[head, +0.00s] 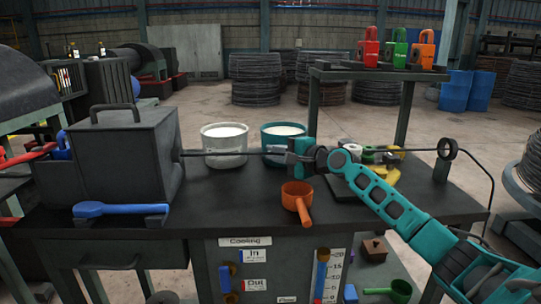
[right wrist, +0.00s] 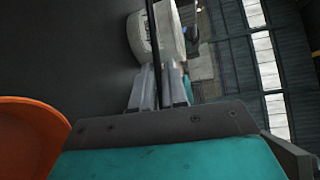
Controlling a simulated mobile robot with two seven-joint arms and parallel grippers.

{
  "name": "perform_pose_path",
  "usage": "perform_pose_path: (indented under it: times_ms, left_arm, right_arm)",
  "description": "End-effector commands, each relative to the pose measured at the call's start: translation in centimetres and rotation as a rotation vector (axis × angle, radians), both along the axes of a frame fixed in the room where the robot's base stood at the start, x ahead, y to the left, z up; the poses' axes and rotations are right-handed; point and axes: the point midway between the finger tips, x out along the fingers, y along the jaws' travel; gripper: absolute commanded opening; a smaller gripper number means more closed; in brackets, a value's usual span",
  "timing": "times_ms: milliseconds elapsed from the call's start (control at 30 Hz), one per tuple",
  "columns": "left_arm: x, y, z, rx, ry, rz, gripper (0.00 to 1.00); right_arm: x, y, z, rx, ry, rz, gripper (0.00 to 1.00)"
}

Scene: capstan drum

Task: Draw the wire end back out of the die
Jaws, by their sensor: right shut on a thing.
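A dark box with a top handle (head: 123,150), apparently the die's housing, stands on the left of the bench. The thin dark wire (head: 225,153) runs level from its right side to my right gripper (head: 287,151). Whether the wire's end is inside the die is hidden. My right gripper is shut on the wire above the bench, well to the right of the box. In the right wrist view the wire (right wrist: 155,50) passes between the two grey fingers (right wrist: 160,90). Past my gripper, the wire runs on to a ring guide (head: 447,148) at right. My left gripper is out of view.
A white pot (head: 224,160) and a teal pot (head: 283,130) stand behind the wire. An orange pan (head: 296,189) sits just below my gripper. A blue-handled tool (head: 120,209) lies before the box. A rack with coloured padlock shapes (head: 396,50) stands at back right.

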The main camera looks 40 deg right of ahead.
Motion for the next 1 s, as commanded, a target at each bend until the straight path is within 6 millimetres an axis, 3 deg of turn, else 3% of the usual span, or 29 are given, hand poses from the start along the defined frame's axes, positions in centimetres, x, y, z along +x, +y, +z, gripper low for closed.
perform_pose_path:
  times_ms: [300, 767, 800, 1000]
  left_arm:
    - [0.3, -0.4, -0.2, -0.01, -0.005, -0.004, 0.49]
    - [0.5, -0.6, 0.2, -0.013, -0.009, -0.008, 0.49]
    - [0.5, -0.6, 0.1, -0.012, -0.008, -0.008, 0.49]
    - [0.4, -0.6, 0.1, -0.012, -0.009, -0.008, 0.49]
  right_arm:
    - [-1.0, -1.6, -0.3, -0.001, 0.004, -0.001, 0.0]
    - [-1.1, -1.8, -0.2, -0.001, 0.004, 0.0, 0.0]
    - [-1.1, -1.8, -0.2, -0.001, 0.004, 0.0, 0.15]
    - [-1.1, -1.8, -0.1, -0.001, 0.003, -0.001, 0.31]
